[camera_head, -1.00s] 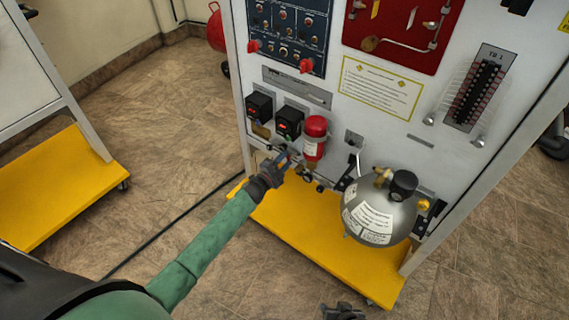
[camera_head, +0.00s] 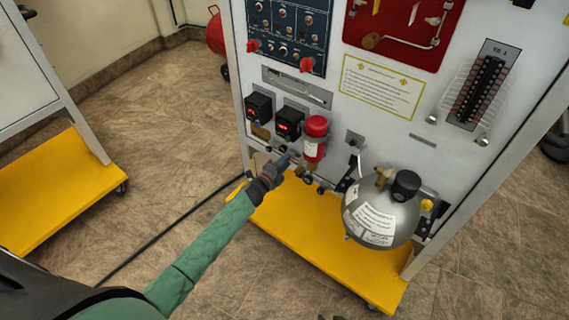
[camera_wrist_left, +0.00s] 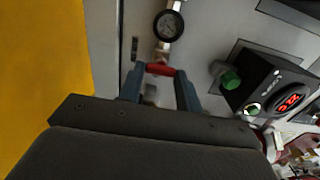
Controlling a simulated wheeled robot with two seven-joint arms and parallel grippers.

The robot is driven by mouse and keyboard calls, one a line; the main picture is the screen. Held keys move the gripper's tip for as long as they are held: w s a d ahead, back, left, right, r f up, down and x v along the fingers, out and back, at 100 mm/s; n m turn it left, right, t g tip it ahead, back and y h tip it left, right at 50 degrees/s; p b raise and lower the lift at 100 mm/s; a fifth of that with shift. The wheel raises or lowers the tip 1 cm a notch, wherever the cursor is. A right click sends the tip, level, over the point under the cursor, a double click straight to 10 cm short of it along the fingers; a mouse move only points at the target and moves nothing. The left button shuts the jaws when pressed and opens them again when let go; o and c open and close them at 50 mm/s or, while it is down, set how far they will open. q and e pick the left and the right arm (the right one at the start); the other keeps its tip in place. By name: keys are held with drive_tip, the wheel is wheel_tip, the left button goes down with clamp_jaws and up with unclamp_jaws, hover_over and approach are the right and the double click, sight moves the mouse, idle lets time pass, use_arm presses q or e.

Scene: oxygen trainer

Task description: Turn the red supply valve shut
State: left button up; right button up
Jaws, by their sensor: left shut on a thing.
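The red supply valve handle (camera_wrist_left: 160,69) is a small red bar in the left wrist view, below a round gauge. My left gripper (camera_wrist_left: 158,82) has its two blue-grey fingers on either side of the bar, shut on it. In the head view my left gripper (camera_head: 283,163) is at the lower part of the panel, just left of the red-topped cylinder (camera_head: 315,138), and hides the valve handle. Only a dark sliver of my right gripper (camera_head: 343,317) shows at the bottom edge, so its jaws cannot be read.
A black-faced gauge (camera_wrist_left: 168,26) sits close by the valve. A black box with red digits and a green knob (camera_wrist_left: 229,78) is right of the fingers. A grey tank (camera_head: 378,215) stands on the yellow base (camera_head: 300,240).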

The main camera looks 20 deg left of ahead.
use_arm(q)
drive_tip(key=shift+f, duration=0.1)
drive_tip(key=o, duration=1)
drive_tip(key=shift+s, duration=0.1)
drive_tip(key=v, duration=0.7)
drive_tip(key=shift+s+a, duration=0.1)
drive_tip(key=shift+s, duration=0.2)
use_arm(e)
drive_tip(key=f, duration=0.2)
drive_tip(key=shift+s+f, duration=0.2)
drive_tip(key=shift+f, duration=0.1)
drive_tip(key=shift+w+d+r, duration=0.1)
drive_tip(key=shift+w+r, duration=0.05)
drive_tip(key=shift+r, duration=0.1)
